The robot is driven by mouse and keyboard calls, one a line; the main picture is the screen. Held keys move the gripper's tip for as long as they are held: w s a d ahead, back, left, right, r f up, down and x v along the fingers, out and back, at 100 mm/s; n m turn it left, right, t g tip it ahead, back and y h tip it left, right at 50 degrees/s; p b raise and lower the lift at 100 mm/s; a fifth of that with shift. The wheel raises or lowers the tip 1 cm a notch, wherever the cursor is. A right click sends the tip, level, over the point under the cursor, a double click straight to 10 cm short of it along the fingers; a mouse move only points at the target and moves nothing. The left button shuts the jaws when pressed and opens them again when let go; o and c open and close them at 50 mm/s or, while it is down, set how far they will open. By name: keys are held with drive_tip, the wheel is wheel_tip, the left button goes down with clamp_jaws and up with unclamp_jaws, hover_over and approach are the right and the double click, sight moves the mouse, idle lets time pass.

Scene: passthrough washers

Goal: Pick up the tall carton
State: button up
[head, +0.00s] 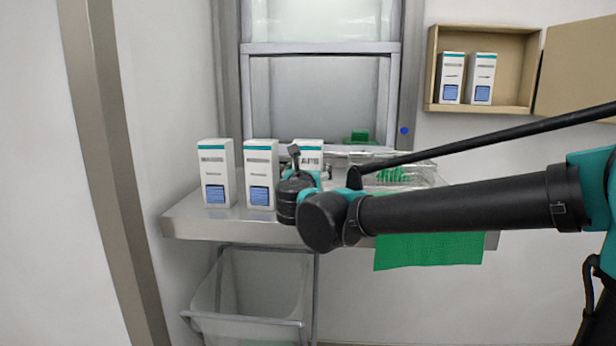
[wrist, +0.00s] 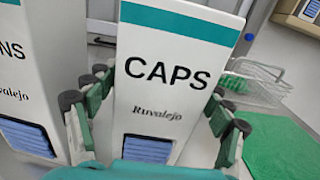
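A tall white carton with a teal top band and the word CAPS (wrist: 172,72) fills the middle of the wrist view. In the head view this carton (head: 309,146) stands upright on the steel counter, its lower part hidden behind my gripper (head: 309,163). My gripper (wrist: 160,88) is open, with one finger on each side of the carton. A narrow gap shows at the left finger; contact at the right finger is unclear. Two similar white cartons, the left one (head: 216,172) and the middle one (head: 261,172), stand to its left.
A wire basket (wrist: 256,88) with green contents and a green cloth (head: 430,250) lie to the right on the counter (head: 190,218). A window hatch (head: 320,95) is behind. An open wall cabinet (head: 488,107) holds two cartons. A bin (head: 250,290) stands below.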

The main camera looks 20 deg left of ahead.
drive_tip(key=c, duration=1.1)
drive_tip(key=shift+o, duration=0.2)
drive_tip(key=shift+r, duration=0.1)
wheel_tip(320, 180, up, 20)
